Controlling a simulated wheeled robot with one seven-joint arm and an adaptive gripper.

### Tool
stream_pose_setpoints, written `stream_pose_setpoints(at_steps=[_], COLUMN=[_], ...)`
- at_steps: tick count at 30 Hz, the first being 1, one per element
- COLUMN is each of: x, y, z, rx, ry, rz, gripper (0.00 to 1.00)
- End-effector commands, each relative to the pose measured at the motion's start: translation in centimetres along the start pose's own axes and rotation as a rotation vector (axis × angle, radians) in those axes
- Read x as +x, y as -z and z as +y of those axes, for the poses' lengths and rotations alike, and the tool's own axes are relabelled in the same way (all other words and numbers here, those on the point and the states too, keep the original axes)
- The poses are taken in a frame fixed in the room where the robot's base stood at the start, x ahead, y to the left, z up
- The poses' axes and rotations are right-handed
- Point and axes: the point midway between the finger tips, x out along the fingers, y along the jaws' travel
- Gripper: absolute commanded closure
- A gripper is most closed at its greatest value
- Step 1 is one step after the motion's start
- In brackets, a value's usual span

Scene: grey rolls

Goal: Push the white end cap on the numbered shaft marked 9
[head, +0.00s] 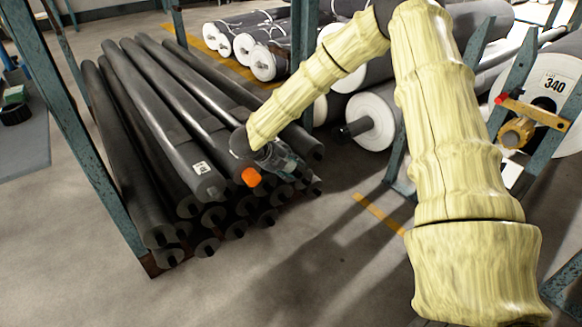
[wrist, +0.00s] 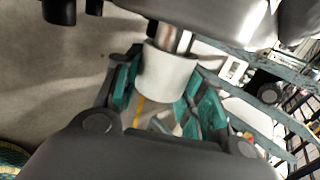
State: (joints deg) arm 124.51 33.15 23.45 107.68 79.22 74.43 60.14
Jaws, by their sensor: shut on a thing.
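My gripper (head: 284,166) is at the right side of the stacked dark rolls' near ends in the head view. In the wrist view its teal fingers (wrist: 163,92) are shut on a white cylindrical end cap (wrist: 170,72). A bare metallic shaft (wrist: 172,38) shows just beyond the cap, below a large grey roll (wrist: 205,18). The cap's far end meets or lies very near the shaft; I cannot tell whether it is around it. The cap is not clearly visible in the head view. No 9 is readable in either view.
Dark rolls (head: 165,120) lie stacked on the left, with short stubs at their near ends and a small label (head: 203,168). Teal rack posts (head: 88,125) stand at the left. White-ended rolls lie behind, and one at right is marked 340 (head: 553,85). The front floor (head: 300,270) is clear.

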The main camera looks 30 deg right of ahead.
Motion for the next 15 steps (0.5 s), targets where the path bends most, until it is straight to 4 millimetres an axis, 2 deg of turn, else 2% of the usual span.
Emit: stream_pose_setpoints(at_steps=[15], x=[0.1], y=[-1.1], z=[0.0], rx=[0.0], ry=[-0.001], rz=[0.001], gripper=[0.77])
